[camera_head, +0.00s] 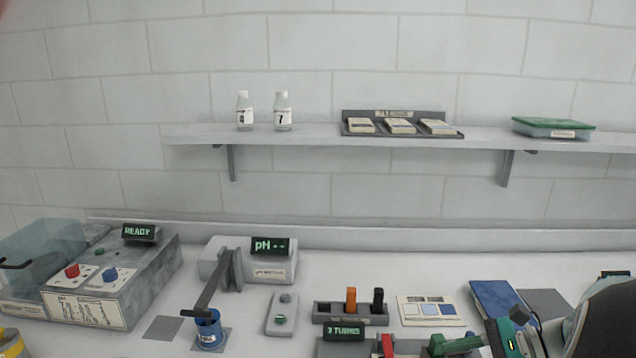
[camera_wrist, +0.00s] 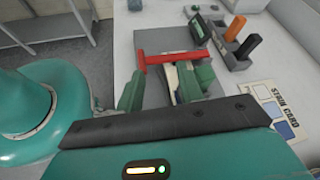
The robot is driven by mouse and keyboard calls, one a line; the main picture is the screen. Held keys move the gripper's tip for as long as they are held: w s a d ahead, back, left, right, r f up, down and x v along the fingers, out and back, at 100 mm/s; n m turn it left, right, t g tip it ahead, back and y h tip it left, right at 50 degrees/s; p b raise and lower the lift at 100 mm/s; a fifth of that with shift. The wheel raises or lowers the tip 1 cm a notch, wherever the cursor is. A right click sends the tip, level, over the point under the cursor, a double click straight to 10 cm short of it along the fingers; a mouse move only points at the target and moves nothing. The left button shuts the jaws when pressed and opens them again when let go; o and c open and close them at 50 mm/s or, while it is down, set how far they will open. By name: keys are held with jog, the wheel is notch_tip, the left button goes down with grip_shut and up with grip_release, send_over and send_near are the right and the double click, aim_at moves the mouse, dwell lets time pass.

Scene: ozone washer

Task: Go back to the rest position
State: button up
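My gripper (camera_wrist: 160,90) shows at the bottom of the wrist view, with its green fingers apart and no object clearly held between them. It also shows at the lower right of the head view (camera_head: 457,348), low over the bench front. A red bar handle (camera_wrist: 165,57) lies just beyond the fingertips, on a grey device with a "3 TURNS" display (camera_head: 344,332). The red handle also shows in the head view (camera_head: 387,345). The fingers partly hide the device, and the lower frame edge cuts it off in the head view.
A rack (camera_head: 330,313) with orange and black blocks stands behind the device. A stain card (camera_head: 428,311) and a blue pad (camera_head: 500,301) lie nearby. A blue cup (camera_head: 209,334), pH meter (camera_head: 272,273) and "READY" machine (camera_head: 110,290) stand left. A wall shelf (camera_head: 300,136) runs above.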

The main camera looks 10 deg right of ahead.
jog(key=s+a+r+n+h, duration=0.2)
jog(key=a+n+h, duration=0.3)
jog(key=a+n, duration=0.5)
jog(key=s+a+r+n+h, duration=0.3)
jog(key=a+n+h, duration=0.3)
jog(key=a+n, duration=0.4)
jog(key=shift+s+r+n+g, duration=0.25)
jog(key=shift+s+n+g, duration=0.05)
jog(key=shift+s+g, duration=0.1)
